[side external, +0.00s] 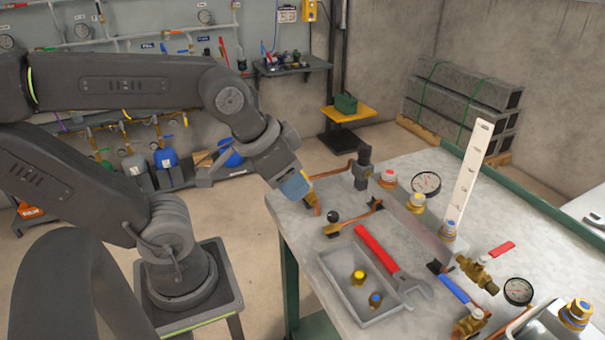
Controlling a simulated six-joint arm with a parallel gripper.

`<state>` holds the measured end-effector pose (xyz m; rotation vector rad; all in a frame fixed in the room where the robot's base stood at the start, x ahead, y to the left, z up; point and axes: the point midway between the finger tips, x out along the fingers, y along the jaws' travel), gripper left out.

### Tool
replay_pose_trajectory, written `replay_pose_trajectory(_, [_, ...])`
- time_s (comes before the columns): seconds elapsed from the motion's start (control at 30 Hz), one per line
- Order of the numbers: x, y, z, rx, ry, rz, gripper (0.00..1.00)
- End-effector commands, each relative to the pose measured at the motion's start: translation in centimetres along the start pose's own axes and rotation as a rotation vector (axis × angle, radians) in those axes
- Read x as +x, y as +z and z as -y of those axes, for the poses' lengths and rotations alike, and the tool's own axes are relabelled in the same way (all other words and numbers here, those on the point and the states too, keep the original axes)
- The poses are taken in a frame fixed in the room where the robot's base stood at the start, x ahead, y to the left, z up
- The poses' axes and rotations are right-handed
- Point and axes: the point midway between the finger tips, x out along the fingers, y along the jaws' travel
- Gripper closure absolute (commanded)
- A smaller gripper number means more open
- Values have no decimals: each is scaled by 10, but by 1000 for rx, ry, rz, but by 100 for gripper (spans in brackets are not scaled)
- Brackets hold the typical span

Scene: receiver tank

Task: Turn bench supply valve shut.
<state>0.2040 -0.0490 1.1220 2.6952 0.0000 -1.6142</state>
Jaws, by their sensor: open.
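My gripper (312,197) is over the left edge of the workbench, angled down to the right, near the copper pipe. It is open, with nothing seen between the fingers. Several valve-like parts are on the bench, and I cannot tell which is the bench supply valve. A brass valve with a red lever (500,249) stands at the right. A brass valve with a blue lever (455,289) is nearer the front. A black-knobbed part (333,216) stands just right of and below my gripper. The gripper appears apart from both lever valves.
A red-handled wrench (378,250) lies across a grey tray (345,306) holding two small fittings. Pressure gauges (426,184), a tall white scale plate (468,175) and brass fittings crowd the bench (300,235). Its front left corner is clear.

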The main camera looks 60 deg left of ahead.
Motion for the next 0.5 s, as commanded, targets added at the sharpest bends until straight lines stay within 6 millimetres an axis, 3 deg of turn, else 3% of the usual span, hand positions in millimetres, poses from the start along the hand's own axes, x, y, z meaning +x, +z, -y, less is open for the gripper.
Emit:
replay_pose_trajectory(0.17, [1,-9,6,-56,-14,19,56])
replay_pose_trajectory(0.27, [5,-29,22,-186,-45,62,56])
replay_pose_trajectory(0.37, [15,-57,49,-386,-92,122,56])
replay_pose_trajectory(0.5, [34,-91,100,-698,-167,205,56])
